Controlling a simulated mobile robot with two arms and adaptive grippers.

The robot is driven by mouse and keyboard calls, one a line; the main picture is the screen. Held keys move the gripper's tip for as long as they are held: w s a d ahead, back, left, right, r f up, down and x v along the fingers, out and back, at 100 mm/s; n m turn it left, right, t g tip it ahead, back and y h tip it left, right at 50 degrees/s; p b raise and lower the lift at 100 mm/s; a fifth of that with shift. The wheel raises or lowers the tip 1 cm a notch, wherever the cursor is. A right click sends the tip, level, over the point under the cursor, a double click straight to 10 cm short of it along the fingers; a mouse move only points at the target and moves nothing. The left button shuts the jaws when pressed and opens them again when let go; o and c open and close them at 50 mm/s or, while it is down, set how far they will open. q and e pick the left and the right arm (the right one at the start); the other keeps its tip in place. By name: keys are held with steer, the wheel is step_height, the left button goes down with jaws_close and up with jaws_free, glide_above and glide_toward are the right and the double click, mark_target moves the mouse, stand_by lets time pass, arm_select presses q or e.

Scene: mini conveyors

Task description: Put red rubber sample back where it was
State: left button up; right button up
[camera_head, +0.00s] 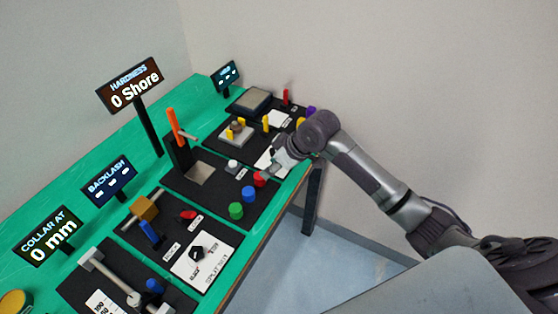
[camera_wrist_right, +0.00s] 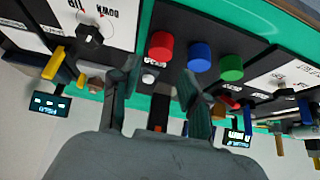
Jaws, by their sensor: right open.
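The red rubber sample (camera_head: 259,179) stands on the black hardness station board, at the end of a row with a blue sample (camera_head: 248,193) and a green sample (camera_head: 236,210). In the right wrist view the red sample (camera_wrist_right: 160,46) appears just beyond and between the fingertips, apart from them. The blue (camera_wrist_right: 200,56) and green (camera_wrist_right: 231,68) samples stand to its right there. My right gripper (camera_head: 274,170) is open and empty beside the red sample; its fingers show in the wrist view (camera_wrist_right: 158,72). My left gripper is out of view.
The hardness display (camera_head: 131,86) reads "0 Shore" behind an upright tester with an orange lever (camera_head: 174,124). A white button (camera_head: 232,167) stands near the red sample. Other stations with knobs and displays line the green table (camera_head: 100,150). Its front edge is close to the samples.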

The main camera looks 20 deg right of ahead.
steer(key=shift+v, duration=2.2)
steer(key=s+a+f+m+h, duration=0.1)
steer(key=s+a+f, duration=0.1)
steer(key=s+f, duration=0.3)
steer(key=s+a+f, duration=0.3)
steer(key=s, duration=0.5)
steer(key=s+d+f+m+g+h, duration=0.1)
steer(key=s+d+m+h, duration=0.1)
steer(key=s, duration=0.6)
steer(key=s+d+f+m+g+h, duration=0.1)
steer(key=s+d+m, duration=0.15)
steer(key=s, duration=0.45)
step_height(320, 180, down, 24)
steer(key=g, duration=0.1)
steer(key=s+d+f+g, duration=0.1)
steer(key=s+d+f, duration=0.1)
steer(key=s+f, duration=1.6)
steer(key=shift+d, duration=0.35)
